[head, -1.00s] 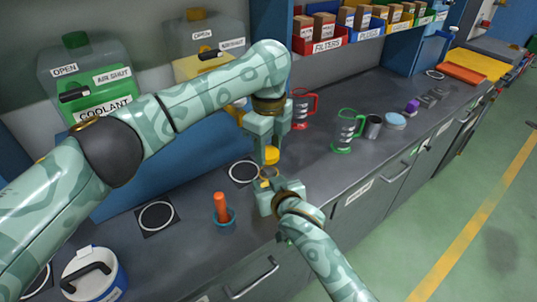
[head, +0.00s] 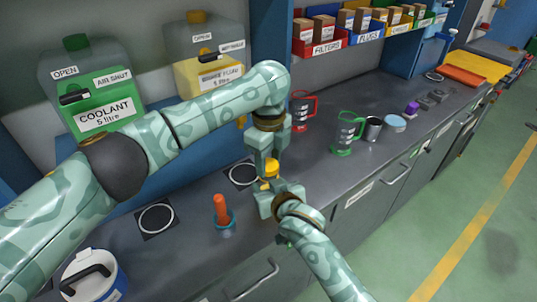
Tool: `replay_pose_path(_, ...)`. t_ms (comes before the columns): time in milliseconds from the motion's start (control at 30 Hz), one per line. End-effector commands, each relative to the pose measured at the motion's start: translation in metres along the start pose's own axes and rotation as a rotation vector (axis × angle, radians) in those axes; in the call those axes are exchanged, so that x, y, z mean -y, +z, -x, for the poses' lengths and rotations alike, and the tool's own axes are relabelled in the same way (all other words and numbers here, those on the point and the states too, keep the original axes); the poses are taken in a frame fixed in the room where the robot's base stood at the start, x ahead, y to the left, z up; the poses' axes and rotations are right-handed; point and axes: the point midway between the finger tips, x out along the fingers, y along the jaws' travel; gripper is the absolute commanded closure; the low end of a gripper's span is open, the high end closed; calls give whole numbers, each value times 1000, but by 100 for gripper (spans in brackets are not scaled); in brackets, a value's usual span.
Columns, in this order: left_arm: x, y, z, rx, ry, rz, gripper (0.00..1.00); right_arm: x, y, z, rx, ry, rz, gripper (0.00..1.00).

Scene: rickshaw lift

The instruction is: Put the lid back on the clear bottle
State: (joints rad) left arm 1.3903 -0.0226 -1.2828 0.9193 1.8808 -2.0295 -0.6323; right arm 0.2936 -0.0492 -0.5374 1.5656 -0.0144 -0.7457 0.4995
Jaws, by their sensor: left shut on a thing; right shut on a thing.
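A yellow lid (head: 270,168) is held in my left gripper (head: 267,165), whose arm comes in from the left and points down. My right gripper (head: 275,196) is shut just below it, on what seems to be the clear bottle (head: 268,183); its jaws hide most of it. The lid is right over the bottle's top. I cannot tell whether the lid is touching or seated on the rim.
An orange-handled tool in a blue holder (head: 222,213) stands left of my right gripper. A green-handled jug (head: 346,132), a red-handled jug (head: 301,110) and a grey mug (head: 373,128) stand to the right. Coolant (head: 104,88) and yellow (head: 208,62) canisters are behind. Bare grey bench (head: 310,165) lies between.

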Motion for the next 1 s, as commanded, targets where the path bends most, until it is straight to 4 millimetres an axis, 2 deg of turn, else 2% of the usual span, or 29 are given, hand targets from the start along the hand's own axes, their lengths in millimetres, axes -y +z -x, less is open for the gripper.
replay_pose_path(1000,0,0,-10,0,0,-1,77,0,1,0,1,0,0,93)
